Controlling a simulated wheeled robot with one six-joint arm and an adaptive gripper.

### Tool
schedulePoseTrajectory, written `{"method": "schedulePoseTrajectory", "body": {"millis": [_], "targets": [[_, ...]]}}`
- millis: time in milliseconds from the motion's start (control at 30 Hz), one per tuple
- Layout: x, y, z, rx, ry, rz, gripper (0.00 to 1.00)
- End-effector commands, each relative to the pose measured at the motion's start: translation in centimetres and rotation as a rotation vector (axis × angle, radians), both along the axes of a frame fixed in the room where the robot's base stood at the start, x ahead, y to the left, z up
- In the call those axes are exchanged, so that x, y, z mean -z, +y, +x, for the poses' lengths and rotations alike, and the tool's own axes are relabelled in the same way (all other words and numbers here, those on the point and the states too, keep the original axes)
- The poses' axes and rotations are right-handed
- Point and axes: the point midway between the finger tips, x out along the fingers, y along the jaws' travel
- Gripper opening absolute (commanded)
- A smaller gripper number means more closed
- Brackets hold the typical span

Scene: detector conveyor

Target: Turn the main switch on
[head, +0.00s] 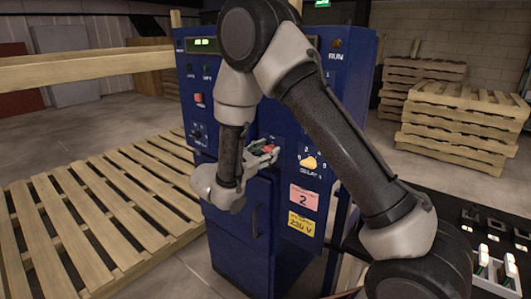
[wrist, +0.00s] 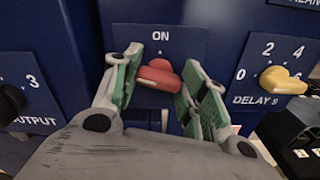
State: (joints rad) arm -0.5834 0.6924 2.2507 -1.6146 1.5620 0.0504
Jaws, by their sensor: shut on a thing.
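The main switch is a red rotary knob (wrist: 158,76) on a dark plate with the word ON above it. Its grip looks roughly level, slightly tilted. In the head view the red knob (head: 270,149) shows between the fingertips on the front of the blue cabinet (head: 228,228). My gripper (wrist: 160,72) has its green-padded fingers on the left and right of the knob and is shut on it. It also shows in the head view (head: 263,152). The lower part of the knob and plate is hidden behind the gripper.
A yellow DELAY knob (wrist: 283,80) sits right of the switch and a black OUTPUT knob (wrist: 10,102) left. A wooden pallet surface (head: 95,215) lies left of the cabinet. Stacked pallets (head: 455,125) stand at the back right. A dark bench with parts (head: 480,215) is at right.

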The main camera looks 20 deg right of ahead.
Motion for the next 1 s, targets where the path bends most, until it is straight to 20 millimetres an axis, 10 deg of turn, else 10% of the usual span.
{"method": "schedulePoseTrajectory", "body": {"millis": [1000], "targets": [[0.28, -0.13, -0.24, 0.0, -0.772, 0.562, 0.19]]}}
